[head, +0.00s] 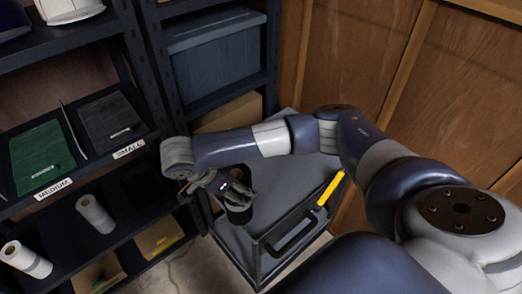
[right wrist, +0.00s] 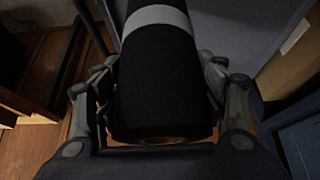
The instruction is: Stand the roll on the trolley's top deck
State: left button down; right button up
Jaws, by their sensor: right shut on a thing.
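My right gripper (head: 233,192) is shut on a black roll (head: 240,214), which hangs roughly upright over the left part of the trolley's grey top deck (head: 290,185). In the right wrist view, the roll (right wrist: 158,85) lies between the two fingers of the gripper (right wrist: 158,95). It has a pale grey band and a brownish core at its near end. The gripper hides much of the roll in the head view, and I cannot tell whether its lower end touches the deck. My left gripper is not in view.
A blue-grey bin (head: 217,62) stands behind. The deck's middle looks clear.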

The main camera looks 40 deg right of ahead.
jog(key=w+d+f, duration=0.5)
jog(key=w+d, duration=0.1)
jog(key=d, duration=0.4)
jog(key=shift+w+p, duration=0.25)
jog(key=shift+p, duration=0.15)
jog(key=o, duration=1.7)
jog(key=shift+r, duration=0.1)
jog(key=shift+o, duration=0.2)
